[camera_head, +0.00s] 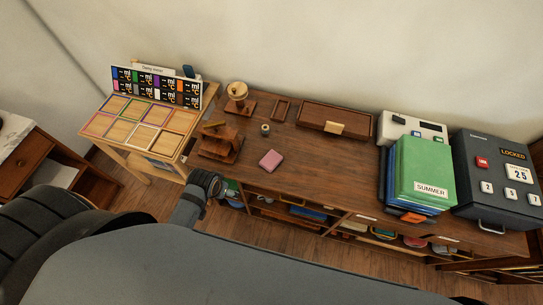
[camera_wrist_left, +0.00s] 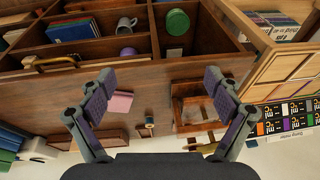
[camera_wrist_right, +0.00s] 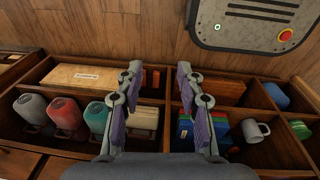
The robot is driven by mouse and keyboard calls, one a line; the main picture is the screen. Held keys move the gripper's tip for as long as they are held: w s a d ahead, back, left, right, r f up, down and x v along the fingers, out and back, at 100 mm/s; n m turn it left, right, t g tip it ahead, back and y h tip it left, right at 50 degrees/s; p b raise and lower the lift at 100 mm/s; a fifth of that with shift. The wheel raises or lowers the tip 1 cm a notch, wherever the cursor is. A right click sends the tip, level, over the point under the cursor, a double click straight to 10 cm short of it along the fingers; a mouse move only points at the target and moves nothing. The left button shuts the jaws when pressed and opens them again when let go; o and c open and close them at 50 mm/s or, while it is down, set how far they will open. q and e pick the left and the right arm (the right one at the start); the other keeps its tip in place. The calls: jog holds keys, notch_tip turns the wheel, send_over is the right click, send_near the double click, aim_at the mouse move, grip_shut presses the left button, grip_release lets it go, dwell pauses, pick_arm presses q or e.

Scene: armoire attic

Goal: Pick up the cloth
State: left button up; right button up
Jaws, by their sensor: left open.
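The cloth (camera_head: 271,159) is a small folded pink square lying flat on the dark wooden cabinet top (camera_head: 320,180), near its front edge. The left wrist view also shows the cloth (camera_wrist_left: 121,102), beyond the fingers and nearer the left one. My left gripper (camera_head: 207,184) is at the cabinet's front left, left of the cloth and apart from it. The left wrist view shows its fingers (camera_wrist_left: 159,78) spread wide and empty. My right gripper (camera_wrist_right: 159,70) has its fingers apart with nothing between them, facing open compartments; it is not visible in the head view.
A wooden stand (camera_head: 218,142) is left of the cloth, with a small spool (camera_head: 265,129) behind it. A wooden box (camera_head: 334,119) is at the back. Green binders (camera_head: 422,165) and a dark locked box (camera_head: 495,180) fill the right. A table with coloured frames (camera_head: 140,122) adjoins on the left.

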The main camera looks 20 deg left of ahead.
pick_arm(q)
notch_tip(320, 180, up, 12)
jog(key=w+p, duration=0.1)
jog(key=p, duration=0.2)
jog(key=w+d+f+m+g, duration=0.1)
jog(key=w+d+f+m, duration=0.1)
jog(key=w+d+f, duration=0.3)
jog(key=w+d+f+m+g+h, duration=0.1)
jog(key=w+d+f, duration=0.5)
jog(key=w, duration=0.6)
jog(key=shift+w+d+f+m+g, duration=0.2)
jog(key=shift+d+f+m+g, duration=0.1)
jog(key=shift+f+m+g, duration=0.3)
jog(key=b, duration=0.6)
send_over(267, 166)
notch_tip(267, 166, down, 6)
jog(key=shift+r, duration=0.2)
jog(key=shift+r+p, duration=0.1)
jog(key=shift+p, duration=0.2)
